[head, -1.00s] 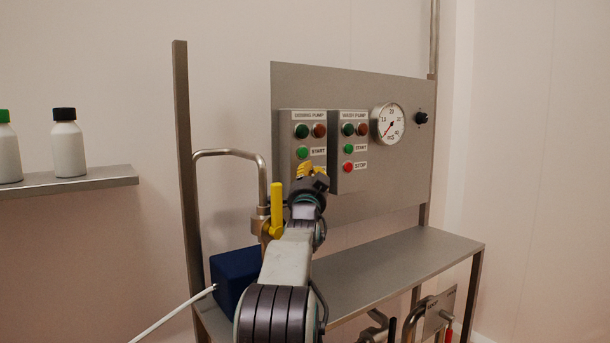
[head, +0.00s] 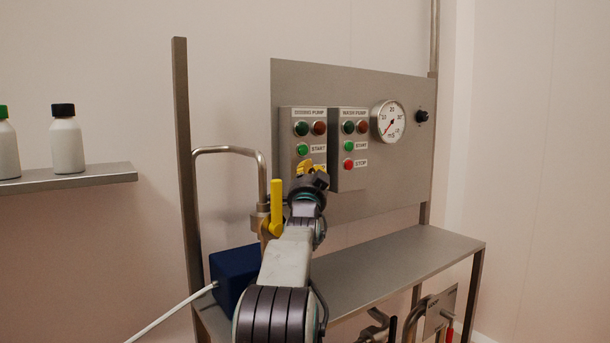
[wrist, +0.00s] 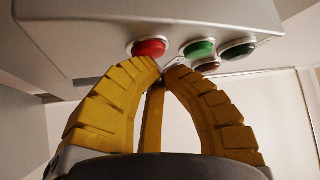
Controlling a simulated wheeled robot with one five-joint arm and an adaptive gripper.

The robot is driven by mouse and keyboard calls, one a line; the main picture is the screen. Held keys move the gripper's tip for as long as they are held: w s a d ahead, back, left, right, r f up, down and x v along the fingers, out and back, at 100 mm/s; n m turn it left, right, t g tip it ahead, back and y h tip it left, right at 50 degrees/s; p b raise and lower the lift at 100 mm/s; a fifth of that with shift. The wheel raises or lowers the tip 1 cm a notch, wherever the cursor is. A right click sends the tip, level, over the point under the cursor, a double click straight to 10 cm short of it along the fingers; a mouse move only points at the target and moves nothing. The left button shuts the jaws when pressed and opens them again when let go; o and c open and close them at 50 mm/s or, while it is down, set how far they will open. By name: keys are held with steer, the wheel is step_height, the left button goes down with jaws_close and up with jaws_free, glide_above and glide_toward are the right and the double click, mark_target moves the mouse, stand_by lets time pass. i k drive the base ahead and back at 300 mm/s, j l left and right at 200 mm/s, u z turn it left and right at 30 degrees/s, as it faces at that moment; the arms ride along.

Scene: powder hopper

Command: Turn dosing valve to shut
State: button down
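A yellow valve lever (head: 277,205) stands upright beside the vertical end of a bent steel pipe (head: 262,180), left of my arm. The frames show no label on it. My gripper (head: 312,166) is at the lower part of the dosing pump box (head: 287,150), up and to the right of the lever and apart from it. In the wrist view my yellow fingers (wrist: 162,68) curve together with their tips meeting, and nothing shows between them. The tips are just below a red button (wrist: 148,47); I cannot tell whether they touch it. My arm hides the lower pipe fitting.
A dark blue box (head: 233,272) with a white cable sits on the bench (head: 400,262), left of my arm. The bench's right part is clear.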

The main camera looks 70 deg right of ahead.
mark_target(276, 226)
steer(key=k, duration=1)
